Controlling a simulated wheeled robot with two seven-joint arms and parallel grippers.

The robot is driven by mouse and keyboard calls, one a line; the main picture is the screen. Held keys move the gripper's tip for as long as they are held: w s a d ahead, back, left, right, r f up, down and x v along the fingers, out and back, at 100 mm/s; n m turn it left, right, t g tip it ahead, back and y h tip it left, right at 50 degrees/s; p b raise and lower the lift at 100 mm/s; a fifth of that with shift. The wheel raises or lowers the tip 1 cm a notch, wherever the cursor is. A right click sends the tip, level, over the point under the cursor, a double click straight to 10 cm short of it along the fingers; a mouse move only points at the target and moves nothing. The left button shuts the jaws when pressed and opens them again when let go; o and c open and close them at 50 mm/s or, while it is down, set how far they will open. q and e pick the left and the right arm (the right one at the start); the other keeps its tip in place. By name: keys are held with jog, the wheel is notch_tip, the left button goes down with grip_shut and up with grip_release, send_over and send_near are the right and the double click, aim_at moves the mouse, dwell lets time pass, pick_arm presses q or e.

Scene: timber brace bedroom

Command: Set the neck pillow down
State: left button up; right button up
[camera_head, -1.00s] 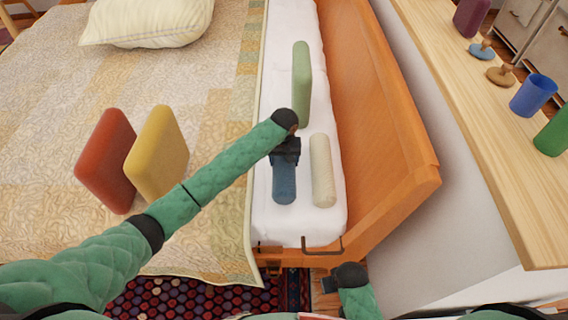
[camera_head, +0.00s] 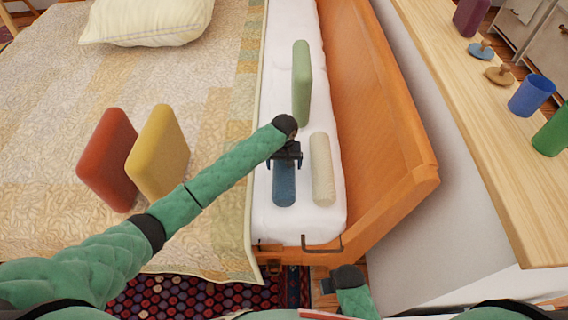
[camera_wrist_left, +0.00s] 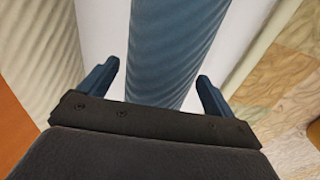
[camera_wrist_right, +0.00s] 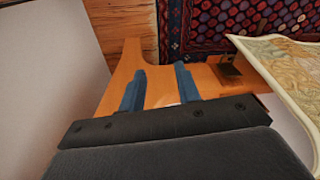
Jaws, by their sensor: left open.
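The blue roll-shaped neck pillow (camera_head: 284,190) lies on the white padded strip (camera_head: 268,225) beside the bed. My left gripper (camera_head: 285,160) is open over its far end. In the left wrist view the blue pillow (camera_wrist_left: 172,45) runs between the two spread fingers (camera_wrist_left: 156,85), with a gap on each side. A cream roll pillow (camera_head: 322,170) lies parallel to it on the right, a little apart. My right gripper (camera_wrist_right: 160,78) has its fingers apart with nothing between them, low near the wooden frame's end.
A green cushion (camera_head: 301,85) stands farther back on the strip. Red (camera_head: 107,160) and yellow (camera_head: 158,153) cushions stand on the bed. An orange wooden board (camera_head: 375,120) walls the strip's right side. A shelf (camera_head: 470,130) holds cups.

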aim_at(284, 161)
pick_arm(q)
jog(key=shift+r, duration=0.15)
notch_tip(284, 161, up, 12)
jog(key=b, duration=0.2)
jog(key=shift+b, duration=0.3)
pick_arm(e)
notch_tip(284, 161, up, 11)
jog(key=shift+a, duration=0.2)
